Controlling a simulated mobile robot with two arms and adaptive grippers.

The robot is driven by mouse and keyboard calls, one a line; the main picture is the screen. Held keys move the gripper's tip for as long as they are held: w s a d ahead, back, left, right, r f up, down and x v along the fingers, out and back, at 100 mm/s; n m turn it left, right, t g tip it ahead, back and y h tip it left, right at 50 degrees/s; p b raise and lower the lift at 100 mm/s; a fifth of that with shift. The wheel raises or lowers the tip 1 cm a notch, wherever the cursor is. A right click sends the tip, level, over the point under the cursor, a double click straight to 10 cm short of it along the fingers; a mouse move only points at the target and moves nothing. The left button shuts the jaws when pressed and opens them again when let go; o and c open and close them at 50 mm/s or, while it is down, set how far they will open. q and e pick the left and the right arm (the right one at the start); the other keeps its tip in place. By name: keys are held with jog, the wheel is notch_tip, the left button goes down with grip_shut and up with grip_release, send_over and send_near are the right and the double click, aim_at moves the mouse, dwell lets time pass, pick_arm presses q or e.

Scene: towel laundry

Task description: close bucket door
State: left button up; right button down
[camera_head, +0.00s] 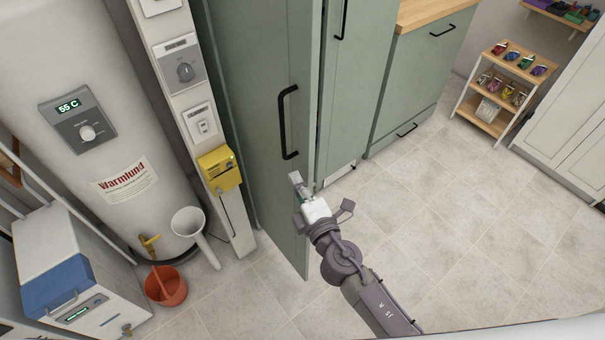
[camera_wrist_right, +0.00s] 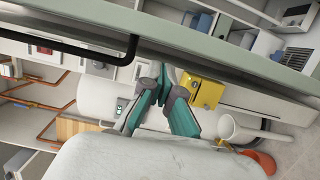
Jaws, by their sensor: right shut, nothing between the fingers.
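A tall green cabinet door (camera_head: 262,75) with a black bar handle (camera_head: 288,122) stands partly open in the head view, its free edge toward me. My right gripper (camera_head: 297,181) is shut and empty at the free edge of this door, just below the handle. Whether it touches the door is unclear. In the right wrist view the door (camera_wrist_right: 225,52) runs across the top, with the handle (camera_wrist_right: 70,46) at upper left and my right fingers (camera_wrist_right: 168,75) below it. The cabinet's inside is mostly hidden. My left gripper is out of view.
A yellow box (camera_head: 220,168) hangs on the narrow wall panel left of the door. A white funnel-like thing (camera_head: 187,222) and a red bucket (camera_head: 166,287) stand below the water heater (camera_head: 80,60). Tiled floor (camera_head: 440,220) is clear to the right, up to a small shelf cart (camera_head: 505,85).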

jog(key=shift+w+d, duration=0.45)
jog(key=shift+d, duration=0.25)
